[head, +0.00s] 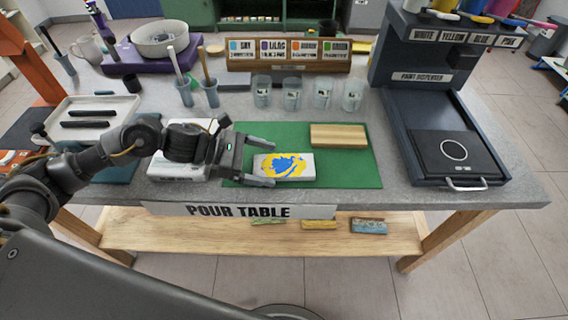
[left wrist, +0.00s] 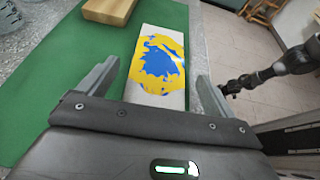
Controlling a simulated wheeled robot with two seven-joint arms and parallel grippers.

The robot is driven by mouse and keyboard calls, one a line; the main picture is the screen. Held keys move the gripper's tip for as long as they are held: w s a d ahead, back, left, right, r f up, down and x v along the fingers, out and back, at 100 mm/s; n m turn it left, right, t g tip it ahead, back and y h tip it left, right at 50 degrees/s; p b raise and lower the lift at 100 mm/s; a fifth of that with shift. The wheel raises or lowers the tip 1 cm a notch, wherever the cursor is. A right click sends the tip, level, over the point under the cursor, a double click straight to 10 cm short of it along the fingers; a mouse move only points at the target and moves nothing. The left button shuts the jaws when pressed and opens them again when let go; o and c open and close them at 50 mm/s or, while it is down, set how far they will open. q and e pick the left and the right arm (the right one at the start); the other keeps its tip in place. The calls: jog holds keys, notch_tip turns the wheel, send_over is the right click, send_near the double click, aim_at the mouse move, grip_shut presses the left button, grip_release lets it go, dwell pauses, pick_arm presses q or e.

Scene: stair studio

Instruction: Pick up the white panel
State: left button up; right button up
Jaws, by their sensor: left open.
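The white panel (head: 284,167) lies flat on the green mat (head: 352,172), near the table's front edge. Yellow and blue paint covers much of its top. My left gripper (head: 275,164) is open, with its fingers pointing right and the panel's left part between or just below them. In the left wrist view the panel (left wrist: 160,62) stretches away between the two open fingers (left wrist: 156,85). I cannot tell how far above the mat the fingertips are. My right gripper is not in either view; another dark arm part shows at the right of the wrist view.
A wooden block (head: 338,135) lies behind the panel on the mat. Several clear cups (head: 292,92) stand behind it. A paint dispenser (head: 420,77) with a dark tray is at the right. A white stack (head: 178,166) sits under my left wrist. The mat's right side is free.

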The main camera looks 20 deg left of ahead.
aim_at(279, 164)
pick_arm(q)
jog(key=x, duration=0.3)
jog(key=shift+w+d+p, duration=0.1)
jog(key=shift+p, duration=0.2)
jog(key=c, duration=1.1)
